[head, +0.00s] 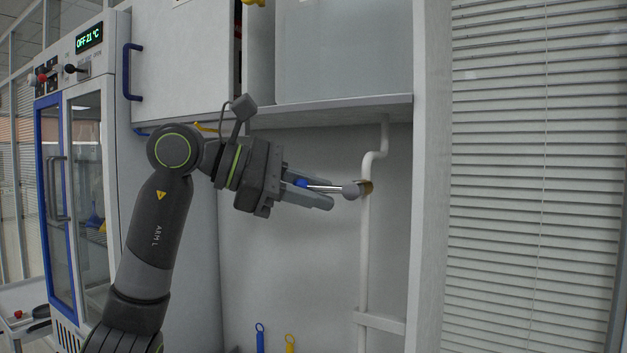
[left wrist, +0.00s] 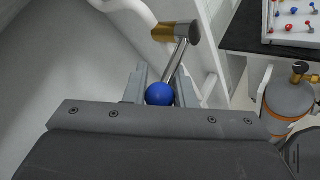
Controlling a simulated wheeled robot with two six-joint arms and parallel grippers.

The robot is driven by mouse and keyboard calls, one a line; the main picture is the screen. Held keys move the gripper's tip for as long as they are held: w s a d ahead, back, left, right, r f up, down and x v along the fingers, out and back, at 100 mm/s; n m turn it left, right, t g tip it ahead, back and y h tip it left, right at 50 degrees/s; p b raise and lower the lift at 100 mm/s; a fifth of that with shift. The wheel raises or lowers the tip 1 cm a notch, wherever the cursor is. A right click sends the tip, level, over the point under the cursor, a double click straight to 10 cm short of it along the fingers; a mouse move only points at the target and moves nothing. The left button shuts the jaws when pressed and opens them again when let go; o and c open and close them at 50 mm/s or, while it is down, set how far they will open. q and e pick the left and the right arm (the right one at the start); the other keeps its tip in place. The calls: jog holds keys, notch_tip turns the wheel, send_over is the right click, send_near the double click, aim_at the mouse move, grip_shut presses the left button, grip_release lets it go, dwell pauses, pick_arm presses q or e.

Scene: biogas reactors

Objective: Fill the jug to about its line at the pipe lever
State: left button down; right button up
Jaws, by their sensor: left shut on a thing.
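The pipe lever (head: 325,188) is a thin metal rod with a blue ball knob (head: 302,183). It runs left from a grey valve body (head: 350,191) on the white pipe (head: 365,250). My left gripper (head: 317,193) is shut on the lever at its knob. In the left wrist view the blue knob (left wrist: 160,94) sits between the two fingers, and the rod leads up to the valve with its brass collar (left wrist: 165,33). The jug is not in view, nor is its line. My right gripper is not in view.
A shelf (head: 330,109) lies above the lever, and a white upright post (head: 428,180) stands to its right. A cabinet with a temperature display (head: 89,38) is at left. The left wrist view shows a grey cylinder with an orange band (left wrist: 287,108) at right.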

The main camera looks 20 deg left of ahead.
pick_arm(q)
jog(key=shift+r, duration=0.2)
jog(key=c, duration=1.4)
grip_release()
jog(key=shift+o, duration=0.8)
jog(key=shift+f, duration=0.1)
jog(key=shift+a, duration=0.1)
jog(key=shift+s+a, duration=0.15)
jog(key=shift+a, duration=0.1)
jog(key=b+v, duration=0.4)
jog(key=v, duration=1.2)
jog(key=shift+s+a+r, duration=0.2)
jog(key=shift+r, duration=0.05)
